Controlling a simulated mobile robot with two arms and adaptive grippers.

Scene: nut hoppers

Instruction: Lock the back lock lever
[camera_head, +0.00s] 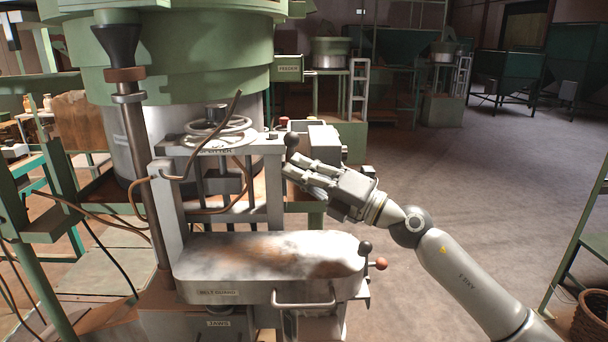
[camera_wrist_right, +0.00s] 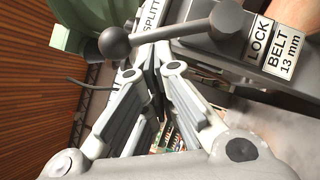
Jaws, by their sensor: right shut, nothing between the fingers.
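The back lock lever shows in the right wrist view as a grey rod (camera_wrist_right: 170,33) running from a round hub near a LOCK label to a dark ball knob (camera_wrist_right: 114,43). In the head view its dark knob (camera_head: 291,140) sits on the far side of the splitter machine. My right gripper (camera_head: 290,175) is shut and empty just below the knob. In the right wrist view its fingertips (camera_wrist_right: 152,65) come together close to the rod; whether they touch it I cannot tell. My left gripper is out of view.
A belt guard (camera_head: 250,262) with a front handle (camera_head: 303,304) lies nearer. Dark (camera_head: 365,247) and orange-red (camera_head: 381,264) knobs stand at its right end. A handwheel (camera_head: 220,125) and bent rods rise behind it. Open floor (camera_head: 470,180) lies to the right.

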